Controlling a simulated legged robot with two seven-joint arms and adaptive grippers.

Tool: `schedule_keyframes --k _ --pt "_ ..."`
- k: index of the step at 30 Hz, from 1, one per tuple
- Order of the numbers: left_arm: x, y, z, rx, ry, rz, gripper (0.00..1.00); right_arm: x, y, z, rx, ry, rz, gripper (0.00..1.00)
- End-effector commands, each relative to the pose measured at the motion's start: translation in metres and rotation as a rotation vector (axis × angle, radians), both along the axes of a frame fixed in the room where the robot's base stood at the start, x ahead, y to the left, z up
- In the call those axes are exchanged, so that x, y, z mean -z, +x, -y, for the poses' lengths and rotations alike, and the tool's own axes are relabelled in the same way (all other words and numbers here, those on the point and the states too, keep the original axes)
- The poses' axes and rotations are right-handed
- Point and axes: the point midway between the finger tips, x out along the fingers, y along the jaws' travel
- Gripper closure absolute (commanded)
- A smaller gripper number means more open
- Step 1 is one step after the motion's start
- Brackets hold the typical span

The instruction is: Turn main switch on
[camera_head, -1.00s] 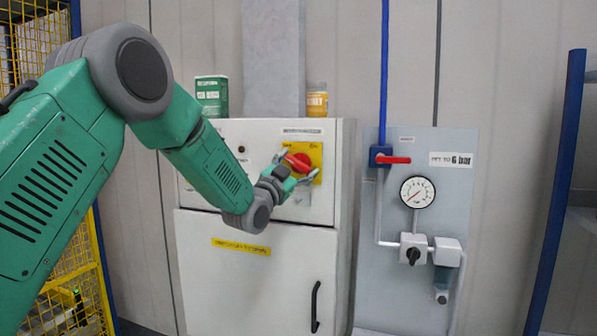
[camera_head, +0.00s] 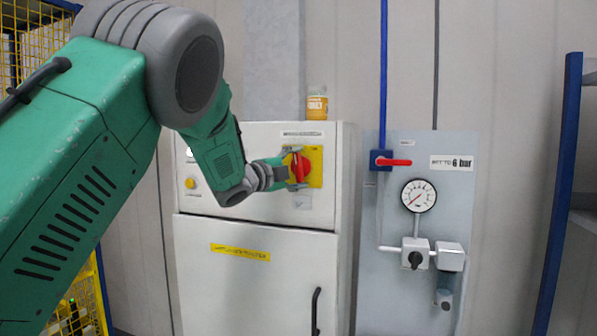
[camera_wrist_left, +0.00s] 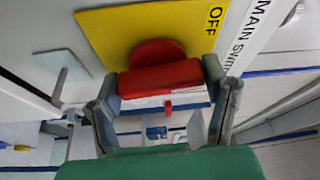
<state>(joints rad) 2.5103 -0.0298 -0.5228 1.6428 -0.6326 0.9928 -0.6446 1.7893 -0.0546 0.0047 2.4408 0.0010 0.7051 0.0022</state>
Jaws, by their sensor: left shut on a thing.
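The main switch is a red rotary handle (camera_head: 303,167) on a yellow plate (camera_head: 316,155) at the upper right of the white cabinet's front. In the head view the handle looks about upright. My left gripper (camera_head: 295,169) comes from the left and is shut on the handle, one finger above and one below. In the left wrist view the red handle (camera_wrist_left: 160,78) lies between the two fingers. The yellow plate there shows the word "OFF", and a label beside it starts "MAIN SW". My right gripper is not in view.
The white cabinet (camera_head: 255,285) has a lower door with a black handle (camera_head: 316,308). To the right, a grey panel carries a red valve lever (camera_head: 394,162) and a pressure gauge (camera_head: 418,196). A blue post (camera_head: 560,180) stands farther right.

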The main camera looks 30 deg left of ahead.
Motion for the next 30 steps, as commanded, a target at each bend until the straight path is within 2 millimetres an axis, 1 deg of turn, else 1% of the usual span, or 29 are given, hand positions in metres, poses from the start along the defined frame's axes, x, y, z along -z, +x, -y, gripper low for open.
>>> schedule_keyframes --k 3,10,26,27,28,29,30 --pt "0.0017 0.0006 0.0013 0.001 0.064 -0.018 0.6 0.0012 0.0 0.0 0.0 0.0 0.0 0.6" --pt "0.0027 0.0006 0.0009 0.0 0.135 -0.037 0.6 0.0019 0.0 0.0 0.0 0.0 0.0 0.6" --pt "0.0036 0.0007 0.0011 0.001 0.162 -0.044 0.6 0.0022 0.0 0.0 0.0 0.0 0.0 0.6" --pt "0.0036 0.0007 0.0011 0.001 0.162 -0.044 0.28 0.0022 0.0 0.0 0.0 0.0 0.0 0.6" --pt "0.0036 0.0007 0.0011 0.001 0.162 -0.044 0.18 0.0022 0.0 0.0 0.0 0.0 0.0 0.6" --pt "0.0036 0.0007 0.0011 0.003 0.161 -0.044 0.12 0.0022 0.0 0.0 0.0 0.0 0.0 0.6" --pt "0.0033 0.0006 0.0011 0.001 0.161 -0.043 0.12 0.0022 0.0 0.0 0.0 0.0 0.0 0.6"
